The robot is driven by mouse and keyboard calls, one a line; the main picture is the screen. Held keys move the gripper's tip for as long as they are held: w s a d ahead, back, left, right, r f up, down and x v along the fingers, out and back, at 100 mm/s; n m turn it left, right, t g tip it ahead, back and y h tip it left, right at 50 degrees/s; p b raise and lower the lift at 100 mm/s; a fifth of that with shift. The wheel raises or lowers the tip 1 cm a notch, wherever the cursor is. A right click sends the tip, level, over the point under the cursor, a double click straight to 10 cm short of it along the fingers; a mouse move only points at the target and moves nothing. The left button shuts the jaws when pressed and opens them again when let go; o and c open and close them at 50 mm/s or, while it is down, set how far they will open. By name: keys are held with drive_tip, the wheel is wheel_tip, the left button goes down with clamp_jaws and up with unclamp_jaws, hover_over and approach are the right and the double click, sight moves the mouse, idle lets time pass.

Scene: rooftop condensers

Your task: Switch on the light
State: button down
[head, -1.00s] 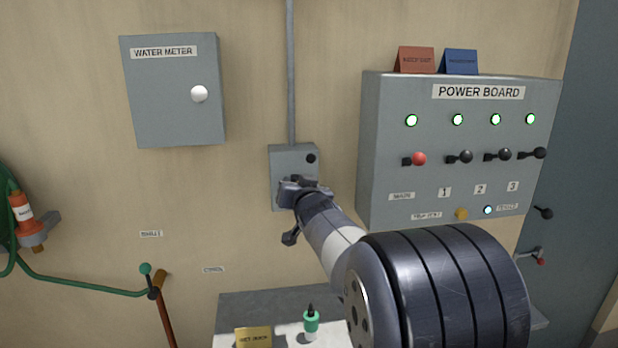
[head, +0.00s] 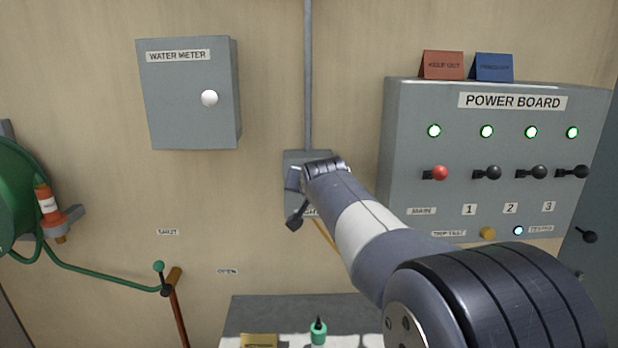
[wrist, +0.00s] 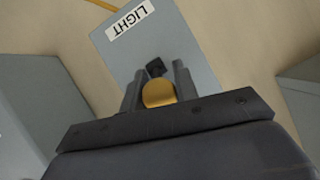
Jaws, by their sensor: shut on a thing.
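The light switch box (head: 293,203) is a small grey box on the wall below a conduit, between the water meter and the power board. Its LIGHT label (wrist: 130,19) reads upside down in the wrist view. My gripper (wrist: 157,86) is in front of the box, its two fingers on either side of a yellow-orange ball knob (wrist: 158,95). A small black block (wrist: 155,67) shows just beyond the knob. In the head view my gripper (head: 312,172) covers the upper part of the box, and the knob is hidden.
The power board (head: 480,205) at right has several lit green lamps and levers. The water meter box (head: 190,115) is at upper left. A bench (head: 265,312) with a green-capped bottle (head: 318,333) stands below. A green hose reel (head: 15,190) is at far left.

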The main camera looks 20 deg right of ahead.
drive_tip(key=shift+g+p, duration=0.3)
idle(0.4)
drive_tip(key=c, duration=1.4)
unclamp_jaws()
drive_tip(key=b+v, duration=0.3)
drive_tip(key=v, duration=0.7)
drive_tip(key=shift+s+r, duration=0.2)
drive_tip(key=shift+s, duration=0.15)
